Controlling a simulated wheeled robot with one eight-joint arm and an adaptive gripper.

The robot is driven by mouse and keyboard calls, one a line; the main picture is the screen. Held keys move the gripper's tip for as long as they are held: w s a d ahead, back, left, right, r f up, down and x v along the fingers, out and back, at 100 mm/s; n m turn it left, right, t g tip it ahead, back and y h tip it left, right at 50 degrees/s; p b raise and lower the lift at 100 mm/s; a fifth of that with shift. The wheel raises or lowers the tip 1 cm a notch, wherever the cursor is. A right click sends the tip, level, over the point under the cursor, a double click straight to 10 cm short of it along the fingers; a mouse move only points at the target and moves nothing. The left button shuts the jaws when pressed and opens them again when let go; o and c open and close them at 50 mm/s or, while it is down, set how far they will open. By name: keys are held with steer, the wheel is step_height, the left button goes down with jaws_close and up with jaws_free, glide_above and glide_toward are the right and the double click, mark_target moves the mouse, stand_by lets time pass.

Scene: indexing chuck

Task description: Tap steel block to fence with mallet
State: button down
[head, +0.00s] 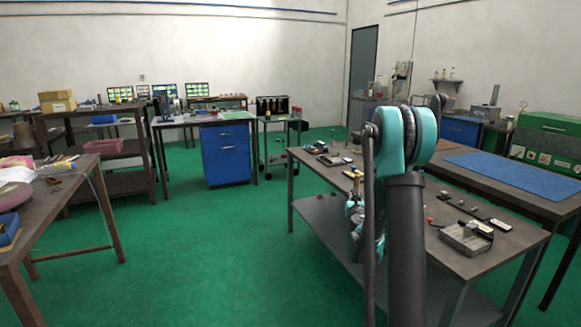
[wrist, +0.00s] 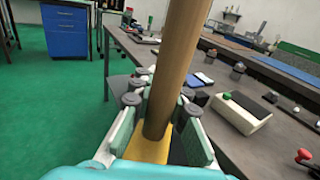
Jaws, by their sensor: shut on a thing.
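My gripper (wrist: 160,108) is shut on a thick wooden handle, which I take to be the mallet (wrist: 178,60). The handle rises out of the top of the wrist view, and a yellow part shows at its lower end between the finger pads. The mallet's striking head cannot be made out. In the head view my gripper is partly hidden behind my arm, at the near bench's left edge. A grey, box-like metal piece (head: 466,238) lies on that bench at right; a pale block-shaped piece (wrist: 241,113) shows in the wrist view. I cannot tell which is the steel block or fence.
The near bench (head: 500,262) carries several small dark parts and a red-knobbed piece (wrist: 305,157). A second bench with a blue mat (head: 515,168) stands behind it. A blue drawer cabinet (head: 225,155) stands farther back. Green floor (head: 200,250) is clear to the left.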

steer(key=a+n+y, duration=0.1)
steer(key=a+y, duration=0.1)
steer(key=a, duration=0.5)
steer(key=shift+f+n+y, duration=0.2)
steer(key=shift+n+y, duration=0.1)
steer(key=shift+w, duration=0.1)
